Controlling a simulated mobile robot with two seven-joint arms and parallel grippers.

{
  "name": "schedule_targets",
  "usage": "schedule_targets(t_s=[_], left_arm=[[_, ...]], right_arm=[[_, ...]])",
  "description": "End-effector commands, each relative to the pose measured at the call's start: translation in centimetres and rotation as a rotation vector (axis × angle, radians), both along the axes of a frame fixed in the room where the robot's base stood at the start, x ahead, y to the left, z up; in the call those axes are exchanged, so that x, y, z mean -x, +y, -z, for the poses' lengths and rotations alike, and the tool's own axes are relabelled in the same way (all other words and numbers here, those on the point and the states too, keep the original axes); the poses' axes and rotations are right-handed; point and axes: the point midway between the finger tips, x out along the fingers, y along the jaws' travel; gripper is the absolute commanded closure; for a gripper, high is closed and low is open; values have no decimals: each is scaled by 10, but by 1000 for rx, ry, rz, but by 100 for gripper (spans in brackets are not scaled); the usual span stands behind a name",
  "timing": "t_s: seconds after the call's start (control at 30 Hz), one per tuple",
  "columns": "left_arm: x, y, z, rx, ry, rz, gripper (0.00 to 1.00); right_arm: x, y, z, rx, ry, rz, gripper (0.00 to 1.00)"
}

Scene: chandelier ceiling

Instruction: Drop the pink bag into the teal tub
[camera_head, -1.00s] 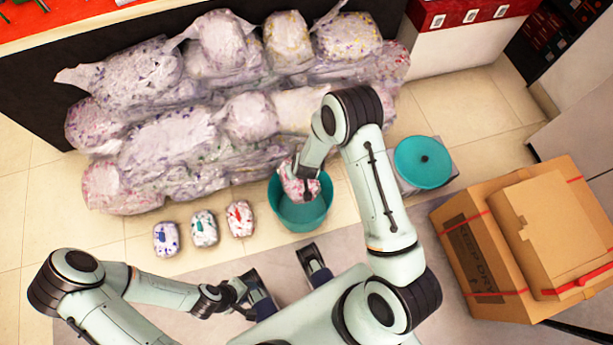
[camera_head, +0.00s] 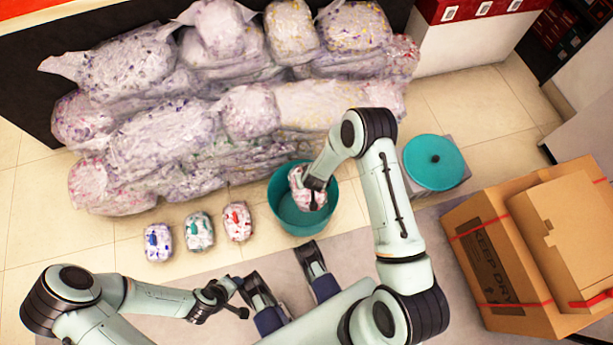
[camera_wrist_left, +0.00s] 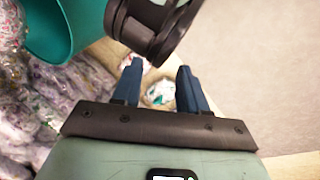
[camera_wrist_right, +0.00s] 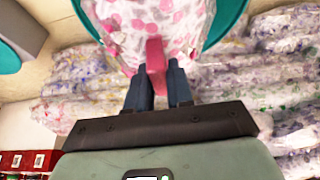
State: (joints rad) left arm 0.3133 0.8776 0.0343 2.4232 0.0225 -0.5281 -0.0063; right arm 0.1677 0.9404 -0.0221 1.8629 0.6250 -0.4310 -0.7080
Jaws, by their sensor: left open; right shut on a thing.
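The pink bag (camera_wrist_right: 150,30), white with pink spots and a pink tab, hangs from my right gripper (camera_wrist_right: 160,82), which is shut on the tab. In the head view the bag (camera_head: 306,190) is over the opening of the teal tub (camera_head: 290,222), towards its upper right. The tub's rim also shows behind the bag in the right wrist view (camera_wrist_right: 226,18). I cannot tell how far the bag is below the rim. My left gripper (camera_wrist_left: 158,68) is open and empty, off to the front left of the tub in the head view.
Three small bags, blue (camera_head: 158,243), green (camera_head: 199,231) and red (camera_head: 237,221), stand in a row left of the tub. Large clear sacks (camera_head: 200,130) are piled behind.

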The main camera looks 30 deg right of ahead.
Motion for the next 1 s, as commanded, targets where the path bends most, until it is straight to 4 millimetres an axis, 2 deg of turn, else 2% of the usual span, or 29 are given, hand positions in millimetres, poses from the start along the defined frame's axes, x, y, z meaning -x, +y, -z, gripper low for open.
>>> schedule_targets(t_s=[0.2, 0.53, 0.57, 0.63, 1.0], left_arm=[[-11, 6, 8, -14, -30, -12, 57], [-13, 6, 9, -17, -35, -14, 57], [-13, 6, 9, -17, -35, -14, 57], [-13, 6, 9, -16, -34, -14, 57], [-11, 5, 7, -14, -30, -12, 57]], right_arm=[[-1, 0, 10, 0, -2, 0, 100], [-1, 0, 10, 0, -2, 0, 100], [-1, 0, 10, 0, -2, 0, 72], [-1, 0, 10, 0, -2, 0, 50], [1, 1, 6, 1, -1, -1, 49]])
